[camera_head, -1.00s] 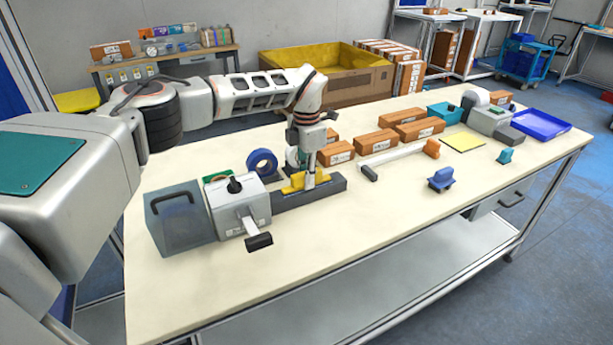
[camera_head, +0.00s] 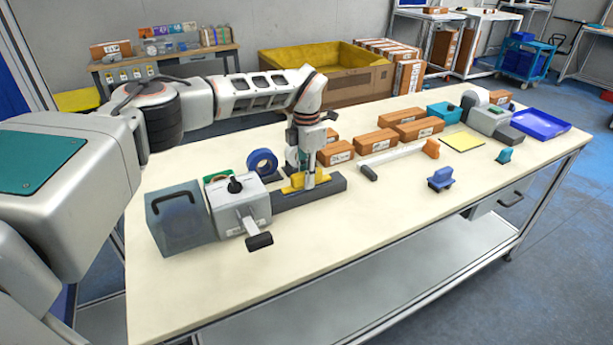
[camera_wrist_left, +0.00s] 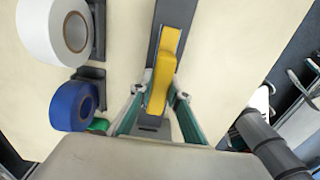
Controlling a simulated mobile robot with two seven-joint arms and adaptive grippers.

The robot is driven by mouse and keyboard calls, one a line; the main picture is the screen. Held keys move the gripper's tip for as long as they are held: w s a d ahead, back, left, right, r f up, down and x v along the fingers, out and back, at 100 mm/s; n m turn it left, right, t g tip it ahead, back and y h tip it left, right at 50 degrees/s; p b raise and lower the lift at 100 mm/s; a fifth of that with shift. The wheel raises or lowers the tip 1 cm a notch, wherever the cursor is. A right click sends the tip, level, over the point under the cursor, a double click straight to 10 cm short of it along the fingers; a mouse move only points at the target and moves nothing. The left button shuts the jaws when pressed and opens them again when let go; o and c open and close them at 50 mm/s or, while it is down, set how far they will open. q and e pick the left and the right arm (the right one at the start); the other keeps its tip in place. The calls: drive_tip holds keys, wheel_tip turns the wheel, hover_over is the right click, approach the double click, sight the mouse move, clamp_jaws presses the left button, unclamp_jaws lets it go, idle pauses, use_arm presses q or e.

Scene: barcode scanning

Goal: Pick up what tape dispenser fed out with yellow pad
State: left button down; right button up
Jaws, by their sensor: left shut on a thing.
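My left gripper (camera_head: 307,186) is low over the dark track (camera_head: 328,188) of the tape dispenser (camera_head: 240,203). It is shut on the yellow pad (camera_head: 295,183), with one finger on each side of it. In the left wrist view the yellow pad (camera_wrist_left: 160,75) lies lengthwise along the dark track between the fingertips (camera_wrist_left: 160,92). I cannot tell whether the pad touches the track or whether a piece of tape is under it. The dispenser is a grey box with a black knob and a lever at the front. My right gripper is not in view.
A blue tape roll (camera_head: 262,162) stands behind the dispenser; a white roll (camera_wrist_left: 64,28) is beside it. Brown boxes (camera_head: 373,140) stand behind and right of the gripper. A flat yellow sheet (camera_head: 463,141) and a blue tray (camera_head: 541,125) lie at the right.

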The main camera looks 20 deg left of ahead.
use_arm(q)
drive_tip(key=shift+s, duration=0.1)
idle(0.3)
wheel_tip(320, 180, up, 5)
drive_tip(key=p, duration=0.5)
drive_tip(key=shift+r, duration=0.95)
